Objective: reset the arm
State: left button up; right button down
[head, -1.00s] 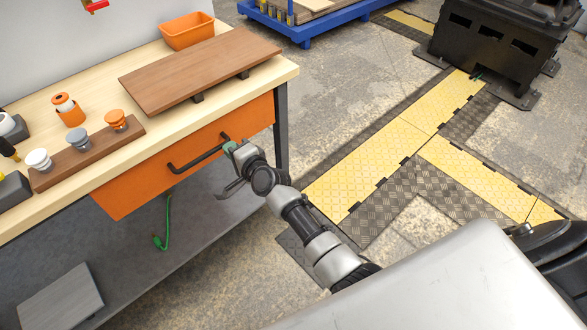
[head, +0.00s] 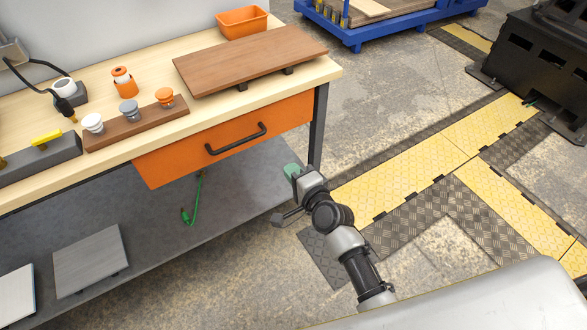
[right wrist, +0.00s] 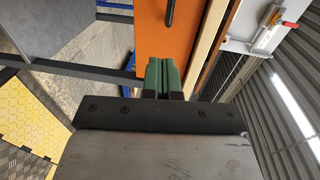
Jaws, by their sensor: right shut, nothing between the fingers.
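My right arm comes up from the bottom of the head view. Its gripper (head: 291,171) with green fingertips is beside the workbench's right leg, below the orange drawer (head: 225,139). In the right wrist view the two green fingers (right wrist: 162,76) are pressed together with nothing between them. The drawer with its black handle (head: 236,140) shows in front of them, and the gripper is apart from the handle. The drawer looks shut or nearly so. My left gripper is not in view.
The wooden workbench (head: 215,110) carries a brown board (head: 250,59), an orange bin (head: 242,22) and a rack with several knobs (head: 131,119). A grey lower shelf (head: 150,205) holds flat panels. Yellow floor plates (head: 400,175) lie to the right, with a blue platform (head: 355,35) behind.

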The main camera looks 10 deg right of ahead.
jog(key=shift+s+f, duration=0.1)
jog(key=shift+s, duration=0.15)
jog(key=s+d+f+n+g+h+p, duration=0.1)
jog(key=s+f+n+g, duration=0.15)
jog(key=s+f, duration=0.4)
jog(key=s+d+f+n+g+h+p, duration=0.1)
jog(key=s+f+n+g, duration=0.2)
jog(key=f, duration=0.7)
jog(key=s+d+f+n+g+p, duration=0.1)
jog(key=s+d+f+n+g, duration=0.1)
jog(key=s+f, duration=0.5)
jog(key=s+d+f+n+g+h+p, duration=0.1)
jog(key=s+d+f+n+g, duration=0.1)
jog(key=s, duration=0.7)
jog(key=s+d+f+n+g+h+p, duration=0.1)
jog(key=s+d+f+n+g, duration=0.2)
jog(key=s+f, duration=0.3)
jog(key=s+d+f+n+g+h, duration=0.1)
jog(key=s+d+f+n+g, duration=0.1)
jog(key=s, duration=1.1)
notch_tip(320, 180, down, 3)
jog(key=shift+s+d+f+n+p, duration=0.1)
jog(key=shift+s+d+n+p, duration=0.35)
jog(key=shift+n, duration=0.7)
jog(key=shift+w+d, duration=0.1)
jog(key=shift+w, duration=0.05)
